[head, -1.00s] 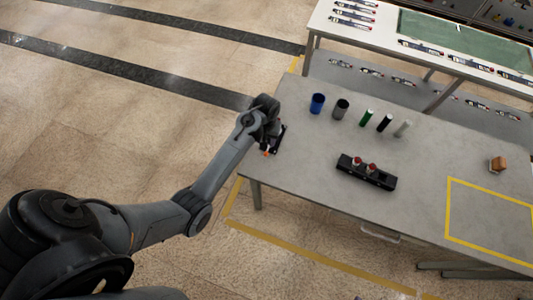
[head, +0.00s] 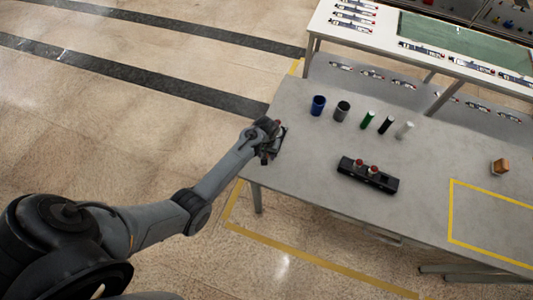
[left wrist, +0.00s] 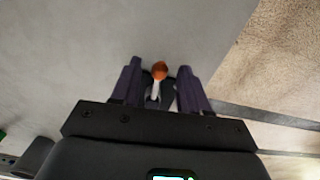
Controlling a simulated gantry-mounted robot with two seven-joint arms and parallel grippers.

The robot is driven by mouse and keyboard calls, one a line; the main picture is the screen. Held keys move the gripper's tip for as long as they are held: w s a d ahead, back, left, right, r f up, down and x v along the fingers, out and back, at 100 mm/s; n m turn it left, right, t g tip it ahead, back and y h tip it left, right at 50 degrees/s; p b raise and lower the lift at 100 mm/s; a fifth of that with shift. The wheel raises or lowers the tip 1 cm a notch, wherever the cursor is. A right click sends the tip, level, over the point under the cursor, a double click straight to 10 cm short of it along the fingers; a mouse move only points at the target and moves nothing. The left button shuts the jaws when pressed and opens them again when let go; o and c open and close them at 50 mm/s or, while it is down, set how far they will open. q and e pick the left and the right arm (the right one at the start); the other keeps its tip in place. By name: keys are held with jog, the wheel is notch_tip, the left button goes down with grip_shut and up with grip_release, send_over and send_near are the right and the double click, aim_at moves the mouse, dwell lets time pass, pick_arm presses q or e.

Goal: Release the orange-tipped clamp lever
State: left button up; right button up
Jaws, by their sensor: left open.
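The clamp lever's orange tip (left wrist: 160,70) shows in the left wrist view, on a pale shaft above a dark clamp body. My left gripper (left wrist: 160,82) is open, with one dark finger on each side of the lever. I cannot tell whether either finger touches it. In the head view my left gripper (head: 270,152) is at the left edge of the grey table (head: 310,150) and hides the clamp. My right gripper is not in view.
A blue cup (head: 318,105), a grey cup (head: 342,110) and several upright cylinders stand behind. A black block (head: 368,176) with two red-topped parts sits mid-table. A brown block (head: 500,167) is at the right. The table between gripper and black block is clear.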

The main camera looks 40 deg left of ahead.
pick_arm(q)
grip_shut()
jog(key=shift+s+a+r+m+p, duration=0.1)
jog(key=shift+a+r+m+p, duration=0.15)
jog(key=shift+p, duration=0.4)
jog(key=shift+f+m, duration=0.1)
jog(key=shift+m, duration=0.25)
jog(key=shift+f, duration=0.15)
grip_release()
notch_tip(320, 180, up, 11)
jog(key=p, duration=0.1)
